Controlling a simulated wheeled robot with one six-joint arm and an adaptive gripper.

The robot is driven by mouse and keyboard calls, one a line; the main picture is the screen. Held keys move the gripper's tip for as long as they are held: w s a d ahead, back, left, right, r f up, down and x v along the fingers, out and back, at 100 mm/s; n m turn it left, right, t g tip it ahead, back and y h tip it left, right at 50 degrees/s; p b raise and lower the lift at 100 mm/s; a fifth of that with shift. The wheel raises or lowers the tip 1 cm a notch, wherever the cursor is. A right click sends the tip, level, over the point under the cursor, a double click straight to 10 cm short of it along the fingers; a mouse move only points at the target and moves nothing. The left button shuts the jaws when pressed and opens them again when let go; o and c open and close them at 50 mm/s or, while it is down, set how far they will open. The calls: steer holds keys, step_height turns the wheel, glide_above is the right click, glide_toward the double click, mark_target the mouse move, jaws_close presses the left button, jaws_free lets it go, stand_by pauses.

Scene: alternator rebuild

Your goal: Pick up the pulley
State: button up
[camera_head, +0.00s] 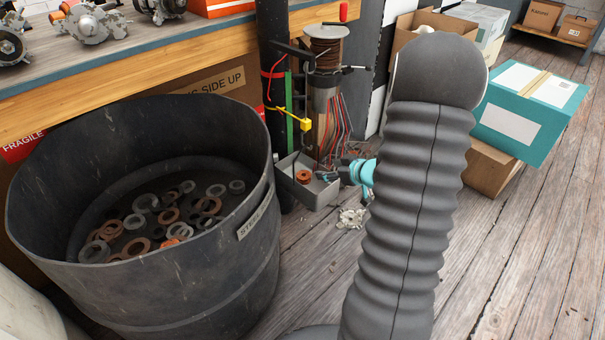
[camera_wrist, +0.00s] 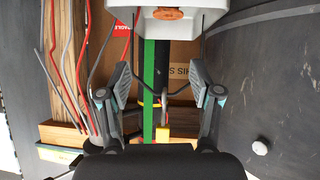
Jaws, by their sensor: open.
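In the wrist view the orange part (camera_wrist: 168,14) shows at the top edge, inside the pale bin (camera_wrist: 150,27). My gripper (camera_head: 335,174) is beside the bin's right side in the head view, close to its rim. In the wrist view my gripper (camera_wrist: 160,76) has its fingers spread apart with nothing held between them. The bin's near wall and the picture edge hide part of the orange part.
A large dark steel drum (camera_head: 210,280) with several metal rings stands at left. A black post (camera_head: 273,60) and hanging coloured wires (camera_head: 332,125) rise behind the bin. Cardboard and teal boxes (camera_head: 525,105) stand at right. The wooden floor (camera_head: 510,240) at right is mostly clear.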

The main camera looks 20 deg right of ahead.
mark_target(305, 175)
steer(key=shift+s+a+f+y, duration=0.1)
steer(key=shift+f+y, duration=0.25)
steer(key=shift+f, duration=0.2)
steer(key=shift+s+a+f+y, duration=0.1)
steer(key=shift+f+y, duration=0.25)
steer(key=shift+f, duration=0.15)
steer(key=b+x, duration=0.1)
steer(key=x, duration=0.7)
steer(key=shift+d+f+b+x, duration=0.15)
steer(key=shift+b+x, duration=0.1)
steer(key=shift+x, duration=0.65)
steer(key=shift+d+f+b+x, duration=0.1)
steer(key=shift+b+x, duration=0.2)
steer(key=shift+x, duration=0.55)
steer(key=shift+d+f+b+x, duration=0.15)
steer(key=shift+b+x, duration=0.1)
steer(key=shift+x, duration=0.65)
steer(key=shift+s+a, duration=0.1)
steer(key=shift+s, duration=0.1)
steer(key=c, duration=1.1)
